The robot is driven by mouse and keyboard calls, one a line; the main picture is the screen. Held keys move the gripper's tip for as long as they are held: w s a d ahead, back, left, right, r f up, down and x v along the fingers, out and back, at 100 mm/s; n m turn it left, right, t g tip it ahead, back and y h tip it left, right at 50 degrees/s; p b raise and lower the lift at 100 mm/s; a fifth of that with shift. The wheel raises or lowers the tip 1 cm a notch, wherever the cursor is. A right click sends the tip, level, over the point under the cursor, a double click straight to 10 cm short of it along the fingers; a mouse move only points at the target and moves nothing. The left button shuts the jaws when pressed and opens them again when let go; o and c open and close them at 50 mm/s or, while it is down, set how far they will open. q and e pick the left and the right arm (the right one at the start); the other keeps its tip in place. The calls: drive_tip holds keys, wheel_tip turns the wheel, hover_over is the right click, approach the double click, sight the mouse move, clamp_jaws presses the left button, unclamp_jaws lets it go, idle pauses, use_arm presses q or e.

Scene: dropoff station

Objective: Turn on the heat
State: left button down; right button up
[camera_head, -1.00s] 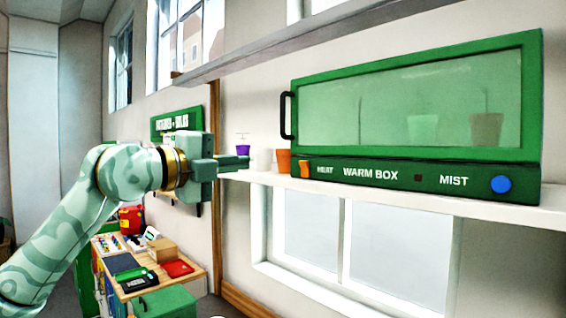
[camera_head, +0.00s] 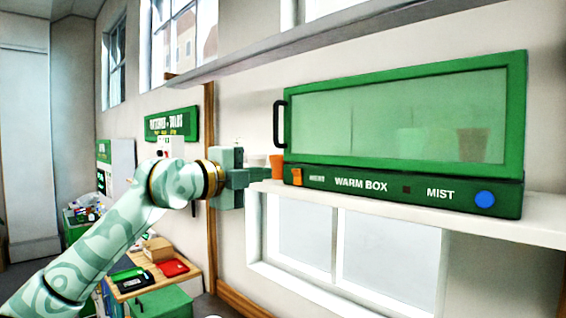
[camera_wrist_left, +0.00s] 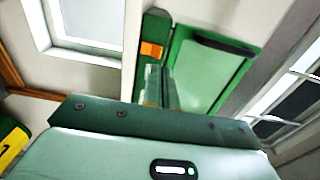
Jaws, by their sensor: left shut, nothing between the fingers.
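The green warm box (camera_head: 400,192) stands on a white shelf, with a clear green-tinted door and a black handle (camera_head: 280,124) on its left side. An orange switch (camera_head: 297,176) sits at the left end of its front panel beside the HEAT label (camera_head: 317,178). The switch also shows in the left wrist view (camera_wrist_left: 151,49), just beyond the fingers. My left gripper (camera_head: 262,174) is shut and empty, left of the switch and apart from it in the head view. The fingers also show in the left wrist view (camera_wrist_left: 158,88). My right gripper is not in view.
An orange pot (camera_head: 277,166) stands on the shelf (camera_head: 545,222) just left of the box, close to my left fingertips. A blue knob (camera_head: 484,199) is at the MIST end. An upper shelf (camera_head: 330,40) runs above. A workbench with a red item (camera_head: 174,268) is lower left.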

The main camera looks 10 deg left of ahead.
sight(293, 170)
use_arm(q)
drive_tip(key=p+x, duration=0.2)
drive_tip(key=x, duration=0.3)
drive_tip(key=shift+w+d+r+p, duration=0.2)
drive_tip(key=shift+w+d+p, duration=0.05)
drive_tip(key=shift+p, duration=0.15)
drive_tip(key=shift+w+d+f, duration=0.2)
drive_tip(key=shift+w+d, duration=0.05)
drive_tip(key=shift+w, duration=0.2)
drive_tip(key=shift+r, duration=0.1)
